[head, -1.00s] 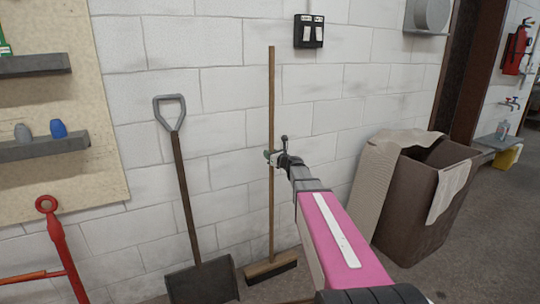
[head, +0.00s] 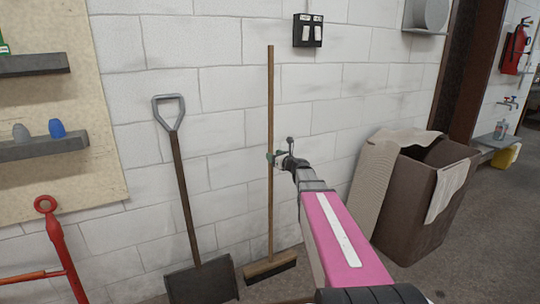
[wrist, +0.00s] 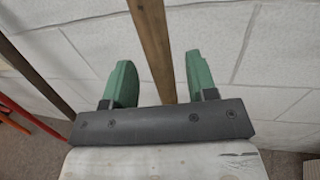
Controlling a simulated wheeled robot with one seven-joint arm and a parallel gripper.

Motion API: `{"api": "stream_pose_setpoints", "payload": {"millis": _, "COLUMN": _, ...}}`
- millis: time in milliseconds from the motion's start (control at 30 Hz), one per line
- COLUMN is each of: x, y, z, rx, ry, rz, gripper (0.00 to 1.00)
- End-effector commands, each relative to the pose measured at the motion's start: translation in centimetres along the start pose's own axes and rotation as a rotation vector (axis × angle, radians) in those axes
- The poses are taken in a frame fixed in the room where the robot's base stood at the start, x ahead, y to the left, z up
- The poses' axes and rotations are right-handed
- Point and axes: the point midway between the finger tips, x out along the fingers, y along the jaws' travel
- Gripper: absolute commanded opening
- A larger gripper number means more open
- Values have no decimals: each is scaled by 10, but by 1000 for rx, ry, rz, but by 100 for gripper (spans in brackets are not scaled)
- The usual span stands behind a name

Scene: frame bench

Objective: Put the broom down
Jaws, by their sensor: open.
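The broom (head: 271,105) stands upright against the white block wall, its head (head: 270,266) on the floor. Its wooden handle (wrist: 151,45) also runs down between my fingers in the wrist view. My gripper (head: 273,158) is at about mid-height on the handle. In the wrist view my gripper (wrist: 160,80) has its two green fingers spread wide, one on each side of the handle, with gaps on both sides.
A shovel (head: 178,165) leans on the wall to the left of the broom. A red metal frame (head: 62,250) stands at lower left. A brown bin (head: 420,205) with cloth and a beige panel (head: 375,185) are to the right. A switch box (head: 308,30) is above.

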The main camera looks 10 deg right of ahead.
Motion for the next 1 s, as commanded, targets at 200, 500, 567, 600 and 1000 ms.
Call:
{"api": "stream_pose_setpoints", "payload": {"millis": 200, "x": -48, "y": 2, "z": 1, "rx": 0, "ry": 0, "rz": -1, "gripper": 52}}
{"api": "stream_pose_setpoints", "payload": {"millis": 500, "x": -77, "y": 1, "z": 0, "rx": 0, "ry": 0, "rz": 0, "gripper": 52}}
{"api": "stream_pose_setpoints", "payload": {"millis": 567, "x": -79, "y": 0, "z": 0, "rx": 0, "ry": 0, "rz": 0, "gripper": 52}}
{"api": "stream_pose_setpoints", "payload": {"millis": 600, "x": -79, "y": 1, "z": 0, "rx": -1, "ry": 0, "rz": 0, "gripper": 52}}
{"api": "stream_pose_setpoints", "payload": {"millis": 1000, "x": -92, "y": 75, "z": -63, "rx": -509, "ry": 215, "rz": 248, "gripper": 52}}
